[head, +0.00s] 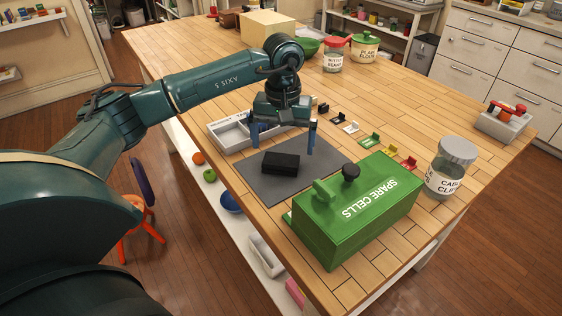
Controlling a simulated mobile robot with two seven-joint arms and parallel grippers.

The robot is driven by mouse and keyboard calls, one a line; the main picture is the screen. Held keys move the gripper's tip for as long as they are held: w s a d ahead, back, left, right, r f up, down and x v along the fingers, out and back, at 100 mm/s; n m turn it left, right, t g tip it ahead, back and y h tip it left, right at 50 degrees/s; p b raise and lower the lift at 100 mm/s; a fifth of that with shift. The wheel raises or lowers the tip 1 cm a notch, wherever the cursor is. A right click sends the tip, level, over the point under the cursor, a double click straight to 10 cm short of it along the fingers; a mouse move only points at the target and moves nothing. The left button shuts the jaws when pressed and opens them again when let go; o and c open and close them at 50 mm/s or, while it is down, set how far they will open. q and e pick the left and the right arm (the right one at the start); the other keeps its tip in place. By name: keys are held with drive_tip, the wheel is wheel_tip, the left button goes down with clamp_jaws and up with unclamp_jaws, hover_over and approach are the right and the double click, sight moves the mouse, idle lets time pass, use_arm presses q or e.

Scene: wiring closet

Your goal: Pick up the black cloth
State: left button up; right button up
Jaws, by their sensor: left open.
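The black cloth (281,163) looks like a small, thick, dark rectangular block. It lies on a grey mat (258,183) on the wooden table. My left gripper (283,146) is above the mat, fingers pointing down and spread wide with nothing between them. In the picture its fingertips appear just above and to either side of the cloth; how high they are over it is hard to tell. My right gripper does not show.
A green box marked SPARE CELLS (355,210) stands close in front of the mat. A grey divided tray (232,134) sits behind it. Several small coloured clips (369,141) line the right side. A lidded jar (450,168) is near the right edge.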

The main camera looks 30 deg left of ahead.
sight(281, 160)
use_arm(q)
drive_tip(key=shift+a+f+p, duration=0.15)
drive_tip(key=shift+f+p, duration=0.2)
drive_tip(key=shift+f, duration=1.15)
drive_tip(key=shift+a+f+p, duration=0.15)
drive_tip(key=shift+f+p, duration=0.2)
drive_tip(key=shift+f, duration=1.1)
drive_tip(key=c, duration=1)
drive_tip(key=shift+r, duration=0.1)
